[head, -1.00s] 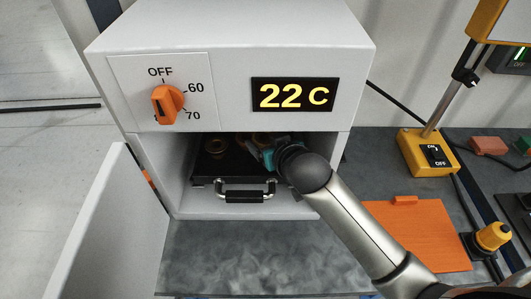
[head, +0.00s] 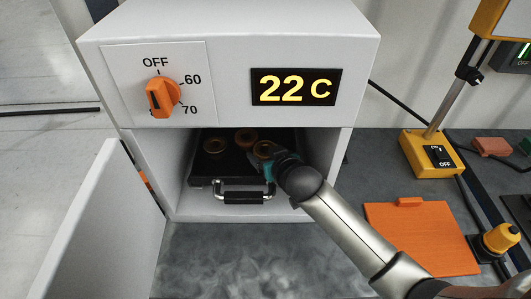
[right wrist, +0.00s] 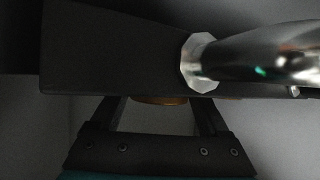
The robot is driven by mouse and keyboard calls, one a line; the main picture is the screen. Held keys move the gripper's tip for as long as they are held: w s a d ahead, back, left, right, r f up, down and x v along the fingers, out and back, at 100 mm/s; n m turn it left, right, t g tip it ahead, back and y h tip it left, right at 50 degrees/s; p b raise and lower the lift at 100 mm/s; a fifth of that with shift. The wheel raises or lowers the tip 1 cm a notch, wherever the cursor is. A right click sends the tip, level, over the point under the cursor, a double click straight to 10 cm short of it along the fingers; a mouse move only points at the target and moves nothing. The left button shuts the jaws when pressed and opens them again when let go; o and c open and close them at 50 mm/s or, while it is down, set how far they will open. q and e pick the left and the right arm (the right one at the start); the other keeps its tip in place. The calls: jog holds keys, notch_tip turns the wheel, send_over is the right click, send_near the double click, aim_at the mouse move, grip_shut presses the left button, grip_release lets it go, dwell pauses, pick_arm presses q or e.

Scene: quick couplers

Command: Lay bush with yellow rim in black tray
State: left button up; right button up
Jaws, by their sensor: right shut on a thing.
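The black tray (head: 199,181) with a handle (head: 243,198) lies inside the open chamber of the white box. My right gripper (head: 265,158) is over the tray's right part, shut on a bush with a yellowish rim (head: 264,149). In the right wrist view a sliver of the held bush (right wrist: 160,100) shows between the fingers, with the dark tray (right wrist: 110,55) beyond. I cannot tell whether the held bush touches the tray. My left gripper is out of view.
The white box (head: 225,60) has side walls and a top close around my right gripper. Its door (head: 110,225) stands open at the left. An orange plate (head: 415,240), a yellow switch stand (head: 428,155) and a yellow-topped fitting (head: 500,238) are at the right.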

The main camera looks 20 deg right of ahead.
jog(key=o, duration=1.3)
jog(key=shift+f, duration=0.1)
jog(key=shift+s+r, duration=0.1)
jog(key=shift+r, duration=0.15)
jog(key=p+v, duration=0.3)
jog(key=v, duration=0.8)
jog(key=shift+s+r, duration=0.1)
jog(key=shift+s, duration=0.25)
